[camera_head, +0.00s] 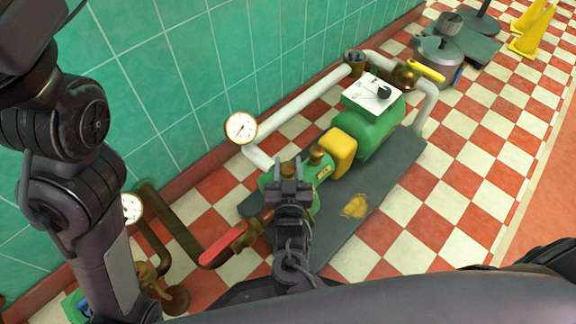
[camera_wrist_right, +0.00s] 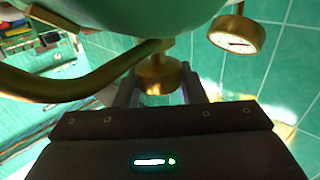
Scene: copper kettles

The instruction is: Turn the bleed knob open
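The green pump (camera_head: 368,137) with brass fittings stands on a dark grey base plate. My right gripper (camera_head: 290,172) is at the near end of the pump and hides the part in front of it. In the right wrist view a round brass knob (camera_wrist_right: 155,78), which looks like the bleed knob, hangs on a short stem under the green body (camera_wrist_right: 140,15). The fingers of my right gripper (camera_wrist_right: 160,90) stand on either side of it, apart from each other. Whether they press on it is unclear. My left arm crosses the left side of the head view; its gripper is not visible.
A red lever (camera_head: 225,243) is left of my right gripper. A gauge (camera_head: 240,127) and white pipe (camera_head: 305,105) run along the green tiled wall. A yellow lever (camera_head: 427,71) is at the far end.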

